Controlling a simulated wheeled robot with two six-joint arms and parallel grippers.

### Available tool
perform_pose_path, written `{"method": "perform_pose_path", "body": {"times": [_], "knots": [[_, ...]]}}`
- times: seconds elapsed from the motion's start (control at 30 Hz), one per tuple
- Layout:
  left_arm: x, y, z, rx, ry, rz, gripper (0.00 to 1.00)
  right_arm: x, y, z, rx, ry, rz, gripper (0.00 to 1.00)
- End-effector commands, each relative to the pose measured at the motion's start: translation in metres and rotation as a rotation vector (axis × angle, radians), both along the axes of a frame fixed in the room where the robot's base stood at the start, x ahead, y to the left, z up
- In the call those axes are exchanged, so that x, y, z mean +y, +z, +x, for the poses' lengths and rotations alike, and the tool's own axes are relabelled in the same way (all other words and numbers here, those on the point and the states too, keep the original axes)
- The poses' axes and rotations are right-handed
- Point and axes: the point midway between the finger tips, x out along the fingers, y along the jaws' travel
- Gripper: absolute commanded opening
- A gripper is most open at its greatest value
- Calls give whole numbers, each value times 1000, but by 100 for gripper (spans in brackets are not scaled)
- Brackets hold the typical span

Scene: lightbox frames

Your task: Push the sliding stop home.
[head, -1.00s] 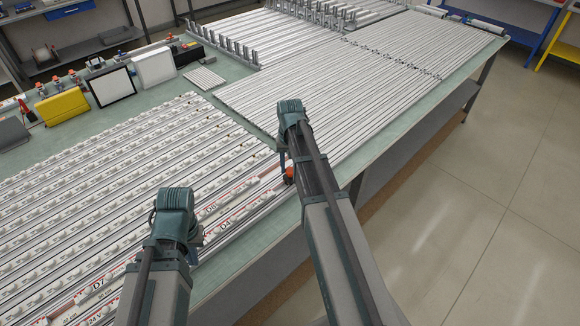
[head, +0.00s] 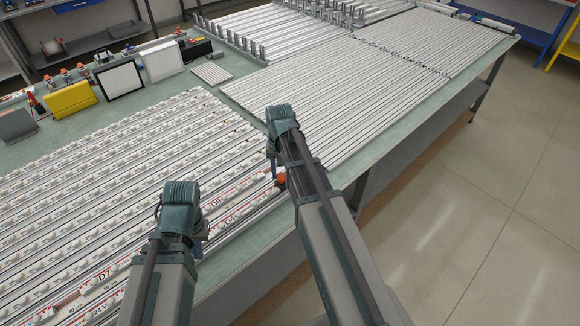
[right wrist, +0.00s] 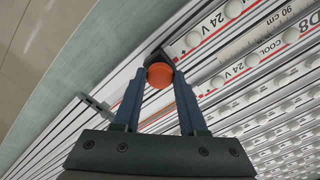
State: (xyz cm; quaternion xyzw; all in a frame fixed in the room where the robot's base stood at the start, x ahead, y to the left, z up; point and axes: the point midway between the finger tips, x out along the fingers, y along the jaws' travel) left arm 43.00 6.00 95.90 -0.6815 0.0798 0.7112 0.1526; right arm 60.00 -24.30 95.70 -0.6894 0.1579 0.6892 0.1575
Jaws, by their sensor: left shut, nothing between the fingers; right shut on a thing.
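The sliding stop shows an orange knob (right wrist: 159,76) with a dark part behind it in the right wrist view. The knob also shows in the head view (head: 281,180). My right gripper (right wrist: 158,88) is shut on the stop, one finger on each side of the knob. The stop sits at the end of the white strips (right wrist: 196,39) with red lines and "24 V" print. I cannot tell whether it touches them. My left gripper (head: 203,232) is shut and empty over the labelled strips at the front edge; its fingertips are mostly hidden by its own wrist.
Rows of rails (head: 90,170) with white round pieces cover the near table. Bare rails (head: 360,85) lie beyond my right arm. A yellow box (head: 71,98) and a black-framed panel (head: 119,80) stand at the back left. A small metal bracket (right wrist: 96,106) lies left of my right gripper.

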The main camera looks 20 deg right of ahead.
Motion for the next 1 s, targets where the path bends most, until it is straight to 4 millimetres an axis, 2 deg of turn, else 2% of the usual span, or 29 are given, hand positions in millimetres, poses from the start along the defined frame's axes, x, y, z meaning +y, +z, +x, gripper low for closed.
{"method": "perform_pose_path", "body": {"times": [0.2,0.23,0.37,0.77,1.0], "knots": [[0,0,0,0,0,0,0,-1,0,0,1,-1,0,0],[0,0,0,0,0,0,0,-1,0,0,1,-1,0,47],[0,0,0,0,0,0,0,-1,0,0,1,0,0,70],[0,2,0,0,0,0,0,-1,2,0,0,0,0,72],[0,19,0,0,0,0,0,-1,19,0,0,0,0,72]]}}
